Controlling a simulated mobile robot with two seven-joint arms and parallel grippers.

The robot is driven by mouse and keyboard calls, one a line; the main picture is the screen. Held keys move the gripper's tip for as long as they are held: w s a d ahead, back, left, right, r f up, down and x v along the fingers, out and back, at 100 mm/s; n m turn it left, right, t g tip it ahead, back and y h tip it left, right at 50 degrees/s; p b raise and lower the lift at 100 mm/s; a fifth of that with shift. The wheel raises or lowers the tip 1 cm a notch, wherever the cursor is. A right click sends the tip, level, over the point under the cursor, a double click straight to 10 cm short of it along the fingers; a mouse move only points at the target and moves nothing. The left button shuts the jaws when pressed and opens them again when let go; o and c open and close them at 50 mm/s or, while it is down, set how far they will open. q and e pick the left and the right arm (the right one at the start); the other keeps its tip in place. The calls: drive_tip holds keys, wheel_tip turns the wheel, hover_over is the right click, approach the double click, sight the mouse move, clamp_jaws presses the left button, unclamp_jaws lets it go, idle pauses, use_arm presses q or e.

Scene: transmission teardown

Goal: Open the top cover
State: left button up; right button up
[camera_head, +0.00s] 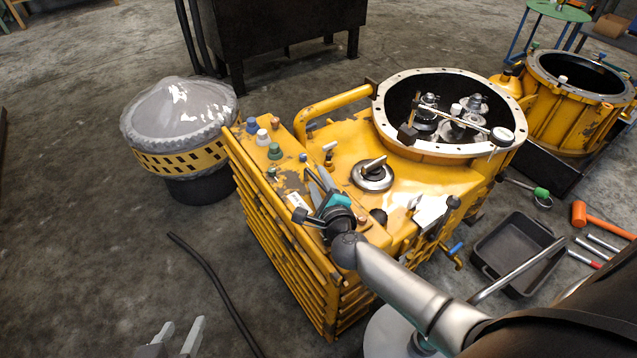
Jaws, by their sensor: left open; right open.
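The yellow transmission housing (345,150) stands in the middle, with a large open round flange at its top right. A round metal cap with a bar handle (373,174) sits on its top face. A long raised yellow top plate (268,172) with several coloured fittings runs along its left side. I cannot tell which of these is the top cover. My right gripper (322,184) is open above the near part of that plate, left of the cap. Contact is unclear. My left gripper (178,338) is open and empty at the bottom edge, over the floor.
A wrapped cone-shaped part (178,110) stands at left. A second yellow housing (575,105) is at upper right. A black tray (515,250) and an orange mallet (590,215) lie at right. A dark hose (210,280) lies on the floor near my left gripper.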

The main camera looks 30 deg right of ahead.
drive_tip(key=shift+w, duration=0.2)
clamp_jaws()
idle(0.4)
idle(1.1)
